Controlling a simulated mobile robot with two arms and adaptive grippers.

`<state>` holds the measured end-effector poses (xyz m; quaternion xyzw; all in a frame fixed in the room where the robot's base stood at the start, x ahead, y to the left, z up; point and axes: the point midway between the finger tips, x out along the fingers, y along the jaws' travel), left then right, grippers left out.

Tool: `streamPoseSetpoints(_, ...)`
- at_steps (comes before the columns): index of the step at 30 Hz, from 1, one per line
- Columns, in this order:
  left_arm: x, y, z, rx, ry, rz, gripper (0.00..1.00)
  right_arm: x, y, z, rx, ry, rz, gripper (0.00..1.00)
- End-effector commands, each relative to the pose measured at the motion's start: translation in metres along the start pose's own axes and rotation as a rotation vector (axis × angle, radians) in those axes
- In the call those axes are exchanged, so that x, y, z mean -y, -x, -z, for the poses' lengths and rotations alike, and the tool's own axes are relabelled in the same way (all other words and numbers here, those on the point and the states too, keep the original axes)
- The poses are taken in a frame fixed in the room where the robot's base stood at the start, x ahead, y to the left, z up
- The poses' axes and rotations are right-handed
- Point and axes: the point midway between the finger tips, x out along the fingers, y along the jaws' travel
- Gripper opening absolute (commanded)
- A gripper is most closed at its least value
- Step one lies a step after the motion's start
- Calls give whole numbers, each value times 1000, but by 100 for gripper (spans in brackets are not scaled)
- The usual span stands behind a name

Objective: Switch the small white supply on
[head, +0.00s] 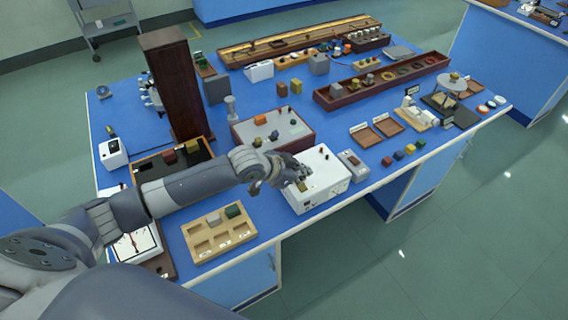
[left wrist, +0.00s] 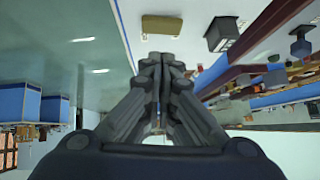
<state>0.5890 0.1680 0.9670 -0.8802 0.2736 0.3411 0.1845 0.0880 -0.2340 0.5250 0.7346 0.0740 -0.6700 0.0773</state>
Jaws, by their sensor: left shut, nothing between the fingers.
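A white box (head: 327,182), which looks like the supply, stands at the front edge of the blue bench. It has small dark and coloured fittings on top. My left gripper (head: 302,184) is over its top, fingers together and empty; I cannot tell whether they touch it. In the left wrist view the shut fingers (left wrist: 162,60) point at a pale surface with a tan piece (left wrist: 162,25) and a dark knob (left wrist: 222,34). The hand hides part of the box top, and no switch position is readable. My right gripper is not in view.
A small grey device (head: 352,164) stands right beside the white box. A wooden tray (head: 206,256) lies to its left, and a maroon-sided box (head: 300,142) behind. A tall dark brown column (head: 172,85) rises at the back left. Smaller white boxes (head: 113,153) stand elsewhere on the bench.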

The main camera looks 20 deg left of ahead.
Motion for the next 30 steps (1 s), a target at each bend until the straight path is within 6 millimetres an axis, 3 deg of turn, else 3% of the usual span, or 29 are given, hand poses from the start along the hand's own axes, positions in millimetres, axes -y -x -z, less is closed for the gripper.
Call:
streamPoseSetpoints(2,3,13,14,0,1,0,0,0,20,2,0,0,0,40)
streamPoseSetpoints(4,1,20,4,1,-2,1,0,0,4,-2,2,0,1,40)
streamPoseSetpoints(12,2,70,4,1,-2,2,0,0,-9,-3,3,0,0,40)
streamPoseSetpoints(18,1,96,5,0,0,1,0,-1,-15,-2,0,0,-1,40)
streamPoseSetpoints(30,1,106,6,1,0,0,0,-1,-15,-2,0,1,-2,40)
